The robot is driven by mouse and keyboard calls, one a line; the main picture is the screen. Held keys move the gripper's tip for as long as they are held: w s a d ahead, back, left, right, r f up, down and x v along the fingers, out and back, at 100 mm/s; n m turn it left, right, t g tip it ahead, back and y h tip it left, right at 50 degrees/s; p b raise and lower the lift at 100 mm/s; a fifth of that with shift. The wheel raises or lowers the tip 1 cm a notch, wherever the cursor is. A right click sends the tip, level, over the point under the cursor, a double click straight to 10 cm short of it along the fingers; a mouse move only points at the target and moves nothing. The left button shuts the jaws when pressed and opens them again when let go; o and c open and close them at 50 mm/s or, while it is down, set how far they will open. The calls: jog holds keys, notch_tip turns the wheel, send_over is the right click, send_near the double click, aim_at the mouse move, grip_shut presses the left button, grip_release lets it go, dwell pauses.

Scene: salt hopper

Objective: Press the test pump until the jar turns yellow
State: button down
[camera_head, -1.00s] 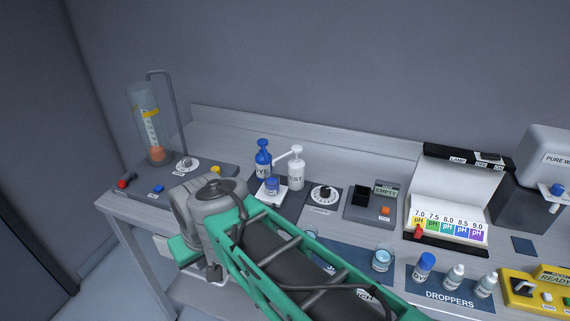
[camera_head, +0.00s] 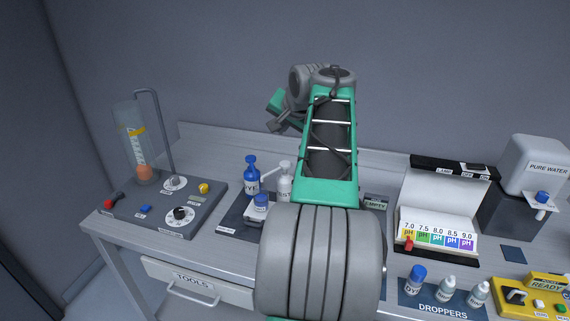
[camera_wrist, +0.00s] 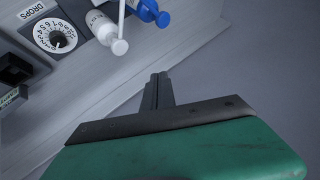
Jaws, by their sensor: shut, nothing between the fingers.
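The white test pump (camera_head: 285,182) stands upright on the bench, beside the blue dye pump (camera_head: 251,176). A small jar (camera_head: 261,201) with blue showing sits in front of them on a small white stand. In the wrist view the white pump (camera_wrist: 108,28) and the blue pump (camera_wrist: 148,10) are at the top; the jar is not seen there. My gripper (camera_wrist: 158,78) is shut and empty, apart from both pumps, with grey wall behind its fingertips. In the head view my arm is raised beside the pumps and hides part of the bench to their right.
A drops dial (camera_wrist: 55,36) is near the pumps in the wrist view. A panel (camera_head: 205,212) with knobs and a glass cylinder (camera_head: 134,140) stands left. The pH chart (camera_head: 437,232), dropper bottles (camera_head: 447,287) and pure water tank (camera_head: 540,165) are right.

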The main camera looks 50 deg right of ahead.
jog(key=shift+s+d+r, duration=0.2)
jog(key=shift+d, duration=0.45)
jog(key=b, duration=0.7)
send_over(284, 161)
jog(key=s+a, duration=0.1)
jog(key=s, duration=0.1)
notch_tip(284, 161, down, 8)
jog(key=shift+w+r, duration=0.1)
jog(key=shift+f+b, duration=0.4)
jog(key=shift+f, duration=0.05)
jog(key=shift+f, duration=0.15)
dwell(0.5)
jog(key=shift+f, duration=0.3)
jog(key=shift+f+b, duration=0.75)
jog(key=shift+f, duration=0.1)
dwell(0.8)
